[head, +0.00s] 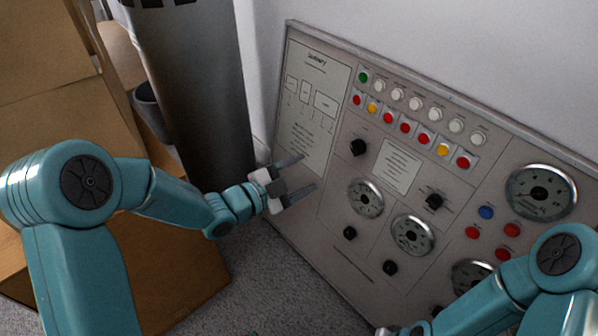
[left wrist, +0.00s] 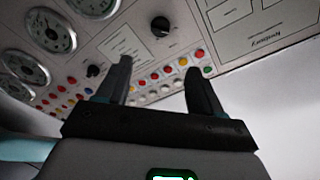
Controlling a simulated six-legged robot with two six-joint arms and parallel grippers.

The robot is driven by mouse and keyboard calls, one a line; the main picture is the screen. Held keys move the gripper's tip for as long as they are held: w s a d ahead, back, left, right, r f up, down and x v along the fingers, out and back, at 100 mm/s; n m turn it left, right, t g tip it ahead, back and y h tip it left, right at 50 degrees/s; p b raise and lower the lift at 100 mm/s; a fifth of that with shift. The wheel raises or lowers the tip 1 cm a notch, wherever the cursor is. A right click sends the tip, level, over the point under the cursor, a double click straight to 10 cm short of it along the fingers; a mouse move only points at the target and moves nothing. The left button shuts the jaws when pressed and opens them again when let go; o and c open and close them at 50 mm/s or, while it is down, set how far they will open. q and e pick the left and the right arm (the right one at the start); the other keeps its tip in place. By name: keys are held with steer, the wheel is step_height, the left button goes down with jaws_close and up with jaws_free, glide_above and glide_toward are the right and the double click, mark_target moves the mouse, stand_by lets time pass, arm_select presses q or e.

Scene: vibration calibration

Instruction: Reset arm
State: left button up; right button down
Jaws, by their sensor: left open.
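My left arm comes in from the left in the head view. Its gripper (head: 303,176) is open and empty in front of the left part of a grey control panel (head: 335,215). In the left wrist view the two dark fingers of my left gripper (left wrist: 158,85) stand apart with nothing between them, and the panel shows upside down behind them. My right arm (head: 520,290) enters at the lower right of the head view. Its gripper is mostly cut off at the bottom edge, so its fingers do not show.
The panel carries rows of coloured buttons (head: 405,128), black knobs (head: 358,147) and round dials (head: 540,193). A dark cylinder (head: 195,85) stands left of the panel. Cardboard boxes (head: 45,60) are stacked at the far left. Grey carpet (head: 270,290) lies clear below the panel.

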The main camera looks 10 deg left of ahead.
arm_select(q)
steer(key=shift+a, duration=0.1)
stand_by(0.4)
steer(key=s+f+n+g+y, duration=0.2)
steer(key=s+f+n, duration=0.25)
steer(key=f, duration=0.55)
steer(key=s+f+n+g+y, duration=0.25)
steer(key=s+f+n, duration=0.2)
steer(key=f, duration=0.55)
steer(key=s+a+f+n+g+y, duration=0.1)
steer(key=s+f+n+g, duration=0.35)
steer(key=s, duration=0.35)
steer(key=s+a+f+n+g+y, duration=0.1)
steer(key=s+f+n+g, duration=0.3)
steer(key=s, duration=0.5)
step_height(320, 180, up, 31)
steer(key=n+p, duration=0.1)
steer(key=p, duration=3)
steer(key=shift+s+d+r+t, duration=0.2)
steer(key=shift+s+d+t, duration=0.1)
steer(key=shift+s+d, duration=0.1)
steer(key=shift+f, duration=0.1)
